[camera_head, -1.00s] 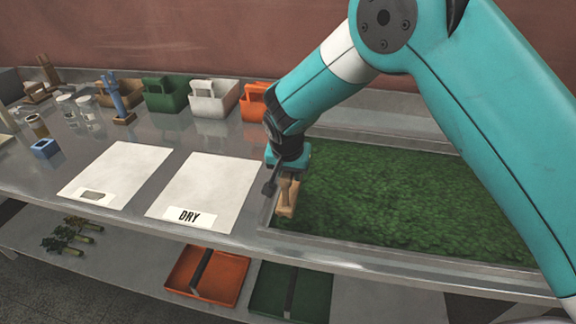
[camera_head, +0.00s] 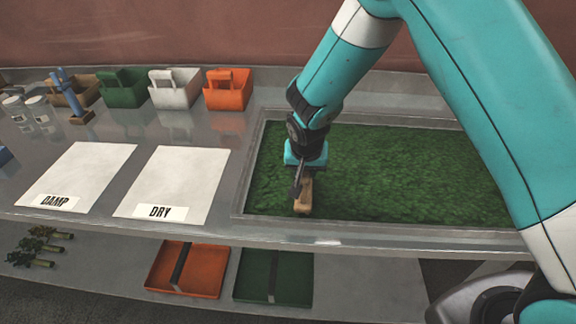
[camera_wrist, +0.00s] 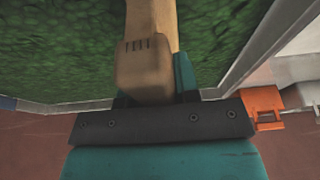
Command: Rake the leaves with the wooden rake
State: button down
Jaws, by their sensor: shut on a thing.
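My gripper (camera_head: 300,180) is shut on the wooden rake (camera_head: 304,196), a light brown tool. It is over the left part of a metal-rimmed bed of green leaves (camera_head: 410,170). In the wrist view the rake (camera_wrist: 146,70) rises from the jaws, with a few dark marks on its wood, and leaves (camera_wrist: 60,50) lie behind it. Its head and the far end are not clear. I cannot tell whether it touches the leaves.
White sheets marked DAMP (camera_head: 80,175) and DRY (camera_head: 175,182) lie left of the bed. Orange (camera_head: 228,90), white (camera_head: 174,88) and green (camera_head: 122,90) caddies stand behind. A blue tool on a wooden base (camera_head: 72,98) stands farther left. Orange (camera_head: 210,268) and green (camera_head: 300,275) trays sit on the lower shelf.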

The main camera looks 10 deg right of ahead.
jog(key=s+d, duration=0.5)
jog(key=d, duration=1.4)
jog(key=s+d, duration=0.6)
jog(key=d, duration=1.2)
jog(key=s+d, duration=0.5)
jog(key=d, duration=1.4)
notch_tip(320, 180, up, 6)
jog(key=p, duration=0.3)
jog(key=shift+a+r, duration=0.2)
jog(key=shift+a, duration=0.05)
